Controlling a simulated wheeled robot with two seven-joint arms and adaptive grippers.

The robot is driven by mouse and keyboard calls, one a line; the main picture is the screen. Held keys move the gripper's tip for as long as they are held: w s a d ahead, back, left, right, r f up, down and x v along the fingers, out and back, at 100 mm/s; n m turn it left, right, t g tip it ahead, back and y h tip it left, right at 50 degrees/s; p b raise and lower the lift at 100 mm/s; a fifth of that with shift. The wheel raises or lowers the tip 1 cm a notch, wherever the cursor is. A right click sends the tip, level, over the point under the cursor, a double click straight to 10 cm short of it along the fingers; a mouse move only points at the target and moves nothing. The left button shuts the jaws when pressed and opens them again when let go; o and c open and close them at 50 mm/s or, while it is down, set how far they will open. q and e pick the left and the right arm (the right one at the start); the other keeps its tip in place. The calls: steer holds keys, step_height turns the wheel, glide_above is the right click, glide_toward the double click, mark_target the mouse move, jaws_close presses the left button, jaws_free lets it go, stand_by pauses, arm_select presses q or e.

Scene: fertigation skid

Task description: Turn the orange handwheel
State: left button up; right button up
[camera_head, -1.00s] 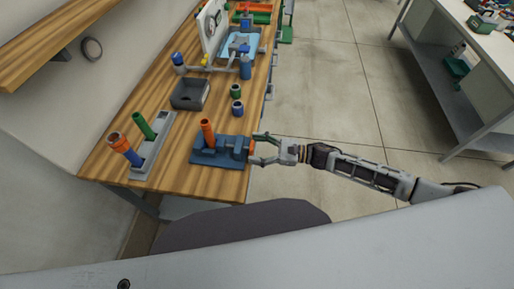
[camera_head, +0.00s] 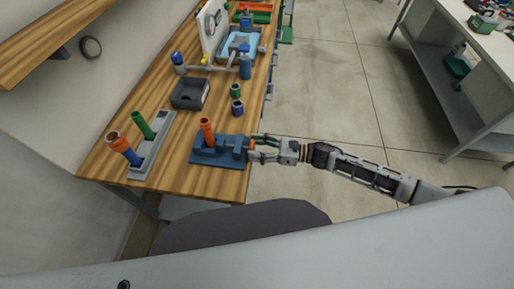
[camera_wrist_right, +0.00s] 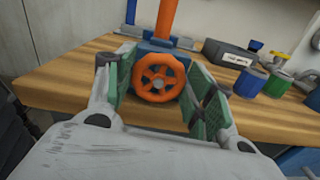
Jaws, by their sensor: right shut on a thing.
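The orange handwheel (camera_wrist_right: 160,70) is spoked and faces the camera in the right wrist view. It sits on the front of a blue valve block (camera_head: 212,155) near the bench's front right edge, with an upright orange pipe (camera_head: 207,131) rising from the block. My right gripper (camera_head: 257,147) reaches in from the right, with its green-padded fingers on either side of the wheel, shut on its rim. The exact finger contact is hard to see. In the head view the fingers hide much of the wheel. My left gripper is not in view.
A grey rack (camera_head: 144,163) with orange-blue and green tubes stands left of the block. Behind are a dark grey bin (camera_head: 190,94) and small green and blue cups (camera_head: 237,107). The floor right of the wooden bench (camera_head: 222,184) is open.

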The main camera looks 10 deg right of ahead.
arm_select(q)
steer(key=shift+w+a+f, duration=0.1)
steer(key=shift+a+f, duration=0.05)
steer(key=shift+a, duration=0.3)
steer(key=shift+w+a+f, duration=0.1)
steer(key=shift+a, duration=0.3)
arm_select(e)
steer(key=shift+w+m, duration=0.1)
steer(key=shift+m, duration=1.5)
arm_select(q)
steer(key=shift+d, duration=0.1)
arm_select(e)
steer(key=o, duration=0.7)
steer(key=shift+o, duration=1.2)
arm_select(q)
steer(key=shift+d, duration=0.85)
arm_select(e)
steer(key=shift+o, duration=0.3)
